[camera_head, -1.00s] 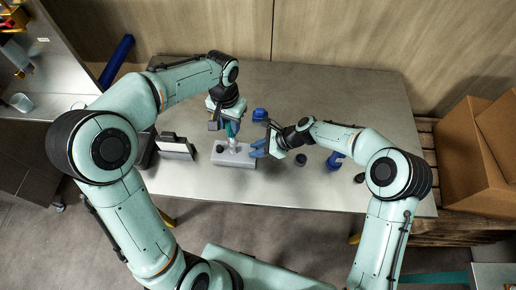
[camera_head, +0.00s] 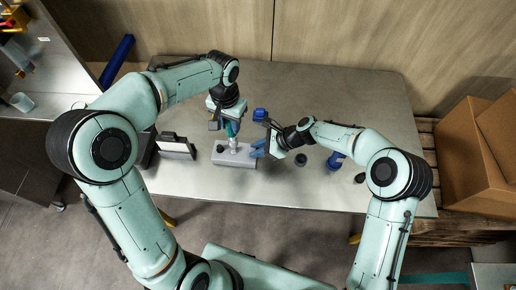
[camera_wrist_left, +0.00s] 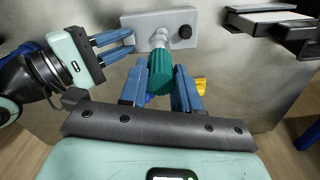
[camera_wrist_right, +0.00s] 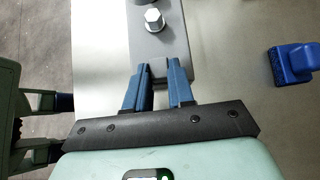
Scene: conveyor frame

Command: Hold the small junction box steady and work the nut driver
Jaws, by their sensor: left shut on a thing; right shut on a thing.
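The small junction box (camera_head: 235,159) is a grey block lying on the metal table, with a black knob (camera_head: 220,149) near its left end. My left gripper (camera_head: 231,126) is shut on the teal handle of the nut driver (camera_wrist_left: 160,74), which stands about upright over the box. Its pale metal end points down at the box top; I cannot tell exactly how it seats. My right gripper (camera_head: 262,148) is shut on the right end of the junction box. In the right wrist view the blue fingers reach the box (camera_wrist_right: 160,45), where a pale hexagonal piece (camera_wrist_right: 154,18) stands.
A blue part (camera_head: 259,114) lies behind my right gripper. Another blue part (camera_head: 335,160) and a small black cylinder (camera_head: 301,159) are to the right. A black-and-white holder (camera_head: 176,147) stands left of the box. Cardboard boxes (camera_head: 470,155) sit beyond the table's right edge. The back right is clear.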

